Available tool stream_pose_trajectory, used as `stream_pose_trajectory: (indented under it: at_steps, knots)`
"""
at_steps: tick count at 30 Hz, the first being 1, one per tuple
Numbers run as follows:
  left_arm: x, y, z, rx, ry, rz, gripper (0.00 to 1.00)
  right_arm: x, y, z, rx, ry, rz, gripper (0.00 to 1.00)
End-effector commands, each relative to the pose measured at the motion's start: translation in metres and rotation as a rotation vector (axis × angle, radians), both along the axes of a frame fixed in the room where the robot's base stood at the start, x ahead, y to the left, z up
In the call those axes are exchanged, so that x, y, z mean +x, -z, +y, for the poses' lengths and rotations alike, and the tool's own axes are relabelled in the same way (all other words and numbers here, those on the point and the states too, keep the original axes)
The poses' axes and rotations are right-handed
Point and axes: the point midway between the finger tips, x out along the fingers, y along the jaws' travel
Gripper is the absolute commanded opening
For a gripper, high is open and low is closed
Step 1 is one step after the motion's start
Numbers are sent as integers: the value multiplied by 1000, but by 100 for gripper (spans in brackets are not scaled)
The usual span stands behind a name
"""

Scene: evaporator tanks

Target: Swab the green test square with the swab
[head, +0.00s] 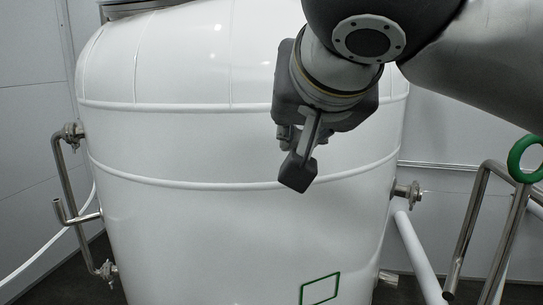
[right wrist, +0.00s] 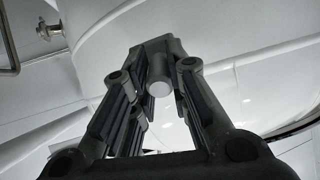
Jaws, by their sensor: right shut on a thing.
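The green test square (head: 320,289) is a thin green outline on the lower front of the white tank, near the bottom edge of the head view. My right gripper (head: 297,165) is in front of the tank, above and slightly left of the square and apart from it. In the right wrist view its fingers are closed around the swab (right wrist: 159,88), which shows as a pale round end between them. The swab cannot be made out in the head view. My left gripper is not in view.
The big white tank (head: 190,150) fills the middle. A metal pipe with valves (head: 65,180) runs down its left side. A fitting (head: 405,190) sticks out at right, near metal rails (head: 470,225) and a green ring (head: 526,158). The tank front around the square is clear.

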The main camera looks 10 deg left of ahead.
Motion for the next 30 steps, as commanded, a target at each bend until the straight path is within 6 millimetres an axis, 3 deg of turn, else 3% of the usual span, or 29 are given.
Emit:
stream_pose_trajectory:
  at_steps: [8, 18, 30]
  knots:
    - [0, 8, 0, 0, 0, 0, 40, -19, -46, -43, -17, 209, -91, 0]
    - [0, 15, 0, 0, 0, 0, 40, -59, -98, -94, 12, 449, -193, 0]
    - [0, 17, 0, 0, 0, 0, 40, -79, -116, -114, 36, 545, -231, 0]
